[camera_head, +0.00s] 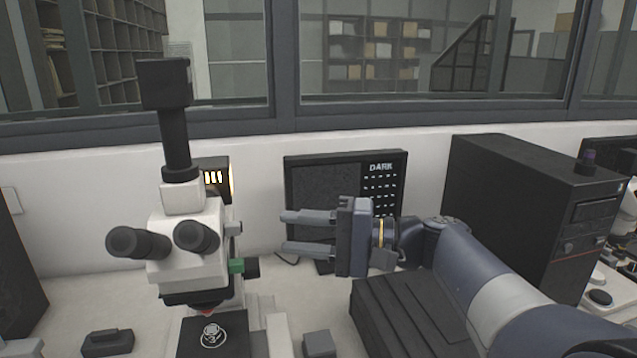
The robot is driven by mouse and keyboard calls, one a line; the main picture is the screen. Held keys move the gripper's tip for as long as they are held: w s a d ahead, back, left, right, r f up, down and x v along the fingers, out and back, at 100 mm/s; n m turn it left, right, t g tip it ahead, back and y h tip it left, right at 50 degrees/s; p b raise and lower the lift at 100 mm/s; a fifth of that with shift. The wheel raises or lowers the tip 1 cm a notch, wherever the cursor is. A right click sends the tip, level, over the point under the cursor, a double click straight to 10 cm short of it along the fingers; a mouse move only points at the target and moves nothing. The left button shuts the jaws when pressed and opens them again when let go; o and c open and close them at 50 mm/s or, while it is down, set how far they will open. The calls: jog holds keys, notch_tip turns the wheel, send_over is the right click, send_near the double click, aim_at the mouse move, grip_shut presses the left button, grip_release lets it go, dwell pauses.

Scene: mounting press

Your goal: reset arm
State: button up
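My gripper (284,232) is at the middle of the view, pointing left. Its two grey fingers are apart, one above the other, with nothing between them. My arm reaches in from the lower right. The gripper is in front of a dark monitor (335,180) and to the right of a white microscope (184,245) with black eyepieces. The fingers appear apart from the microscope. No mounting press can be made out.
A black computer tower (520,190) stands at the right behind my arm. A black ribbed box (385,320) sits below my gripper. A small grey block (319,344) and a dark object (107,343) lie at the front. A white wall with windows is behind.

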aim_at(237, 232)
jog(key=a+p, duration=0.2)
jog(key=a, duration=0.5)
jog(key=shift+a, duration=0.4)
jog(key=shift+w, duration=0.1)
